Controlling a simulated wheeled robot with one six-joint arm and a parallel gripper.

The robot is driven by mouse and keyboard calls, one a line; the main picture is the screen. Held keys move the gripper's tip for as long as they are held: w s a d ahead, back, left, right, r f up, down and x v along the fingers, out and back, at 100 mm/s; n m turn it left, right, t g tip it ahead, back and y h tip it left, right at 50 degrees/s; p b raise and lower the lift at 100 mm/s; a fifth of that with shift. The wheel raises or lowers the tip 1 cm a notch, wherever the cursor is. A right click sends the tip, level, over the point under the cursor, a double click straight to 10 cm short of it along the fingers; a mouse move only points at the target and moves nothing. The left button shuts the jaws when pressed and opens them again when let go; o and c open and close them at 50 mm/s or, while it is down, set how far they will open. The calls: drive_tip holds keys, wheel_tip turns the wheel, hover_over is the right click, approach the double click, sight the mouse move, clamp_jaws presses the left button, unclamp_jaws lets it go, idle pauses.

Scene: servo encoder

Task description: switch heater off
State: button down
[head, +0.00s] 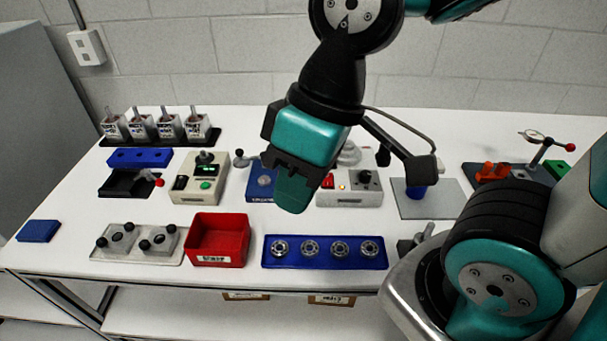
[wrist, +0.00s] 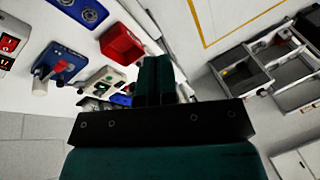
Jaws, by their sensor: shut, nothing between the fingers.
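A light grey box with a lit red rocker switch and a dark knob, likely the heater (head: 348,198), stands mid-table in the head view. Its red switch (head: 327,180) glows orange-red. In the wrist view a light box with red lit parts (wrist: 8,45), probably the same unit, is cut off at the left edge. My gripper (head: 292,196) is shut and empty, hanging above the table just left of the heater in the picture. Its closed fingers (wrist: 155,80) show in the wrist view. I cannot tell its exact height above the table.
A blue unit (head: 261,184) is partly behind my gripper. A beige box with green display (head: 199,186) stands further left. A red bin (head: 218,240) and a blue tray of bearings (head: 325,252) lie in front. A grey plate (head: 430,205) is to the right.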

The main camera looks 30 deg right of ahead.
drive_tip(key=n+t+h+b, duration=0.1)
drive_tip(key=n+h+b, duration=0.35)
drive_tip(key=b, duration=0.75)
hover_over(328, 180)
wheel_tip(328, 180, down, 10)
drive_tip(key=shift+s+a+f+h, duration=0.1)
drive_tip(key=shift+s+a+h, duration=0.1)
drive_tip(key=shift+a+h, duration=0.05)
drive_tip(key=shift+f, duration=0.1)
drive_tip(key=f, duration=0.4)
drive_tip(key=w+f, duration=0.1)
drive_tip(key=f, duration=0.4)
drive_tip(key=d+f, duration=0.1)
drive_tip(key=f, duration=0.3)
drive_tip(key=shift+w+f+p, duration=0.2)
drive_tip(key=shift+f+p, duration=0.1)
drive_tip(key=shift+f, duration=0.1)
drive_tip(key=shift+a, duration=0.15)
